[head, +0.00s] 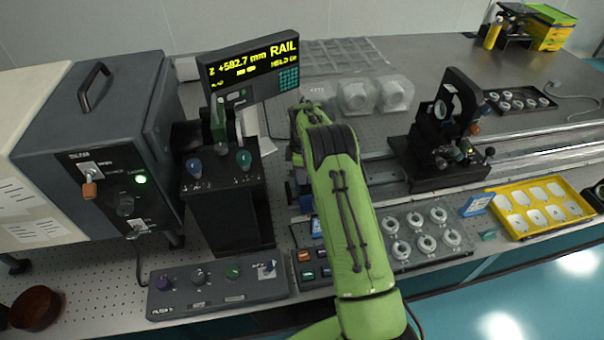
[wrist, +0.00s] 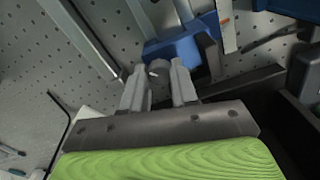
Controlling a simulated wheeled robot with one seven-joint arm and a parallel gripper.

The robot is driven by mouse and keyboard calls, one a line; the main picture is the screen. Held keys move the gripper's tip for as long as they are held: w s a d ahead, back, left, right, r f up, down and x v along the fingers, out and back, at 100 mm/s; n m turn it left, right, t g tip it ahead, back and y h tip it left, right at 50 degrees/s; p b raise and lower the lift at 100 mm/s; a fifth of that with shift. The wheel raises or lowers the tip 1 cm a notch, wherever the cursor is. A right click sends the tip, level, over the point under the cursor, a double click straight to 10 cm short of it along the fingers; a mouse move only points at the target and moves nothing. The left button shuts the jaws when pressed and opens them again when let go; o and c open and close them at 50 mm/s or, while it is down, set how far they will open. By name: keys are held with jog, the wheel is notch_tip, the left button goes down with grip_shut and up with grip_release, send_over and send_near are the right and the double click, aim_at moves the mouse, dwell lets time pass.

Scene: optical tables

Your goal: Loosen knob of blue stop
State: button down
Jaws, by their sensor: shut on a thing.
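In the wrist view the blue stop (wrist: 178,47) sits at the top centre by a rail. Its small grey knob (wrist: 158,70) lies between the fingertips of my gripper (wrist: 159,78), which is shut on it. In the head view my green arm covers my gripper and most of the stop. A small blue part (head: 305,200) shows just left of the arm, and I cannot tell if it belongs to the stop.
A rail carriage with a lens mount (head: 440,125) stands to the right of my arm. A black box with coloured knobs (head: 228,205) stands close on the left. The display (head: 252,68) reads RAIL. A tray of white rings (head: 425,232) lies at the front.

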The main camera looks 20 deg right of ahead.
jog(key=m, duration=0.5)
jog(key=shift+m, duration=0.3)
jog(key=m, duration=0.5)
jog(key=shift+r+b, duration=0.1)
jog(key=shift+b, duration=0.25)
jog(key=m, duration=0.5)
jog(key=shift+m, duration=2.7)
jog(key=shift+b, duration=0.3)
jog(key=c, duration=0.9)
grip_release()
jog(key=shift+o, duration=0.2)
